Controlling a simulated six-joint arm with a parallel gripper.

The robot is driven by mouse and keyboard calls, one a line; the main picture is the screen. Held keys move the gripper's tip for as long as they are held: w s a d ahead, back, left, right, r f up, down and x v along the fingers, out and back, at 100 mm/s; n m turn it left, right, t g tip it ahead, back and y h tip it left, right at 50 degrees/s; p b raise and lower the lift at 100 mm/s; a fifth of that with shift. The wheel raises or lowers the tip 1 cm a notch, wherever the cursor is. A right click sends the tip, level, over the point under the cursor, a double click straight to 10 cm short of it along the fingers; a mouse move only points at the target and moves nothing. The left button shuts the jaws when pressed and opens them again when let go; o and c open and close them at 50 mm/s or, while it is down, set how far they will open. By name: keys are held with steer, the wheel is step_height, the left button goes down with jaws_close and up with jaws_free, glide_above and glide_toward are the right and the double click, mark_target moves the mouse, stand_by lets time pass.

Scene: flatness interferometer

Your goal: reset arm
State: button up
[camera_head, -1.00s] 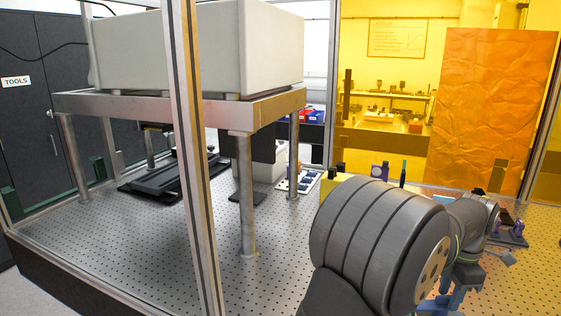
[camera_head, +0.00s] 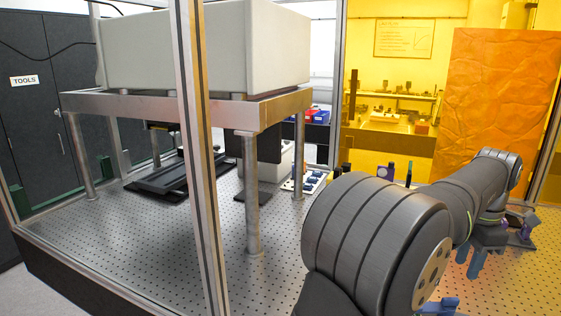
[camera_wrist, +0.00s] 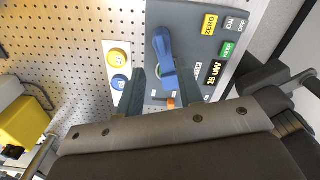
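My gripper (camera_wrist: 158,88) shows in the wrist view with its two dark fingers apart. It is above a grey instrument panel (camera_wrist: 195,30). A blue handle-like part (camera_wrist: 163,45) is at the panel, and its lower end appears between the fingers; I see no finger closed on it. A small orange part (camera_wrist: 171,103) shows near the gripper body.
The panel has a yellow ZERO key (camera_wrist: 209,24) and a lit readout (camera_wrist: 214,74). A white plate with yellow and blue round buttons (camera_wrist: 118,70) lies beside it. A metal frame (camera_head: 255,185) carries a large pale box (camera_head: 205,50). The perforated table (camera_head: 180,235) is clear at front left.

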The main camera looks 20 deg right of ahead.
step_height(320, 180, up, 8)
glide_above(455, 300)
steer(key=f, duration=1.8)
steer(key=shift+w+d, duration=0.2)
steer(key=m, duration=0.4)
steer(key=shift+s+a+m, duration=0.1)
steer(key=shift+s+m, duration=0.05)
steer(key=shift+m, duration=0.15)
steer(key=m, duration=0.4)
steer(key=shift+a, duration=0.1)
steer(key=m, duration=0.4)
steer(key=shift+s+a+m, duration=0.1)
steer(key=shift+a+m, duration=0.1)
steer(key=shift+m, duration=0.2)
steer(key=shift+a+m, duration=0.15)
steer(key=shift+m, duration=1.95)
